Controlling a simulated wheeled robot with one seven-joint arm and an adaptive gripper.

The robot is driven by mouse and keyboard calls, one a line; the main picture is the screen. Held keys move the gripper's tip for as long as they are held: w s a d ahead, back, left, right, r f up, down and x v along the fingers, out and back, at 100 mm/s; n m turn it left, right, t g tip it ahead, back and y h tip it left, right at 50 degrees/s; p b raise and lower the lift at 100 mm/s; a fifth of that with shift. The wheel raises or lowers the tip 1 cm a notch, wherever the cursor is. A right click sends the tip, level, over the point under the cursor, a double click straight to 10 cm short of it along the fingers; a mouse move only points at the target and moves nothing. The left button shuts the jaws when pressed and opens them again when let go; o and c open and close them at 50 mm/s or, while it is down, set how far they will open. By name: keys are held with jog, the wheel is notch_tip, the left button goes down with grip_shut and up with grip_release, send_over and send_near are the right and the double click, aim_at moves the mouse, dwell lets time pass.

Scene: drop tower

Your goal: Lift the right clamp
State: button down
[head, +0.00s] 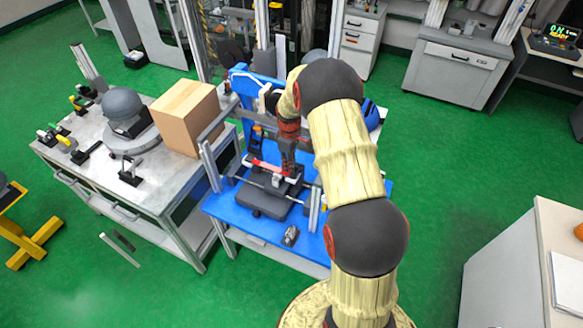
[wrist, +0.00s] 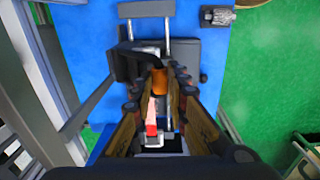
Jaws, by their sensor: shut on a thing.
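In the head view, my gripper (head: 288,168) points down over the black base of the drop tower (head: 264,203). In the wrist view, my gripper (wrist: 160,92) has its fingers on both sides of the orange handle of the right clamp (wrist: 159,83) and is shut on it. The clamp's dark arm shows just beyond the handle. My fingers hide much of the clamp. Another black clamp with an orange tip (head: 257,137) stands upright to the left in the head view. A red bar (head: 268,168) lies beside my gripper and also shows between my fingers in the wrist view (wrist: 151,125).
The base stands on a blue tabletop (head: 225,208) with metal rails around it. A small metal part (head: 291,235) lies near the front edge.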

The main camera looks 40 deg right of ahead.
jog(key=shift+w+d+r+p, duration=0.2)
jog(key=shift+w+d+r, duration=0.2)
jog(key=shift+d, duration=0.25)
jog(key=shift+w+d+r+p, duration=0.2)
jog(key=shift+w+d+r, duration=0.15)
jog(key=shift+d, duration=0.25)
jog(key=shift+w+d+r+p, duration=0.15)
jog(key=shift+w+d, duration=0.15)
jog(key=shift+d, duration=0.35)
jog(key=shift+w+d+r+p, duration=0.15)
jog(key=shift+w+d, duration=0.15)
jog(key=shift+d, duration=0.3)
jog(key=shift+f, duration=0.1)
jog(key=c, duration=2.1)
grip_release()
jog(key=o, duration=0.4)
jog(key=shift+w, duration=0.1)
jog(key=shift+c, duration=0.2)
notch_tip(320, 180, up, 12)
